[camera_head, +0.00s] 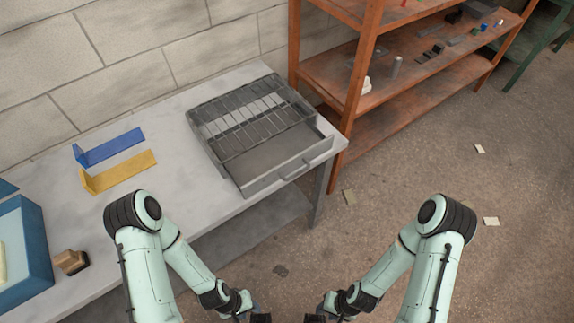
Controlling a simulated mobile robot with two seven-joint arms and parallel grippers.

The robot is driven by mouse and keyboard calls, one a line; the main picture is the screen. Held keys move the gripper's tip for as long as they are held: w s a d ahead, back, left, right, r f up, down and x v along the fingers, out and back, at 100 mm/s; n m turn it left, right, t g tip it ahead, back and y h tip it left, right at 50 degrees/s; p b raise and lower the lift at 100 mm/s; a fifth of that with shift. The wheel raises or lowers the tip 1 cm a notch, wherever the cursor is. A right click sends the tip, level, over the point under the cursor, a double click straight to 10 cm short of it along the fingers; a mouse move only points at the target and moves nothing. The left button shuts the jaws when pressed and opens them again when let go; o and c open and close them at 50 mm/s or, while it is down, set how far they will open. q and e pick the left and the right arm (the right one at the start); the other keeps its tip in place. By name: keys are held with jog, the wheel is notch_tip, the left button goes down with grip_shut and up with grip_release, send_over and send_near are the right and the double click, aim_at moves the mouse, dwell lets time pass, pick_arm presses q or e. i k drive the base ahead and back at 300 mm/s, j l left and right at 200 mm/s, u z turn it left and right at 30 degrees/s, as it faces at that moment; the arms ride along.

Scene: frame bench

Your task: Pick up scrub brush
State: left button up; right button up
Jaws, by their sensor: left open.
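A small brown block-like object (72,262), which looks like the scrub brush, lies on the grey table (190,205) at the lower left, just right of a blue bin. Its bristles are not clear. My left gripper (260,317) is at the bottom edge of the picture, mostly cut off. It is open and well right of the brush, apart from it. My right gripper (314,317) is also at the bottom edge, cut off, so its jaws cannot be made out.
A blue bin (38,232) stands left of the brush. Blue (112,147) and yellow (122,172) brackets lie behind. A grey metal tray with a drawer (270,165) fills the table's right end. An orange shelf (350,85) stands beyond. The table's middle front is clear.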

aim_at(71, 262)
jog(key=u, duration=2.45)
jog(key=j, duration=0.25)
jog(key=z, duration=0.05)
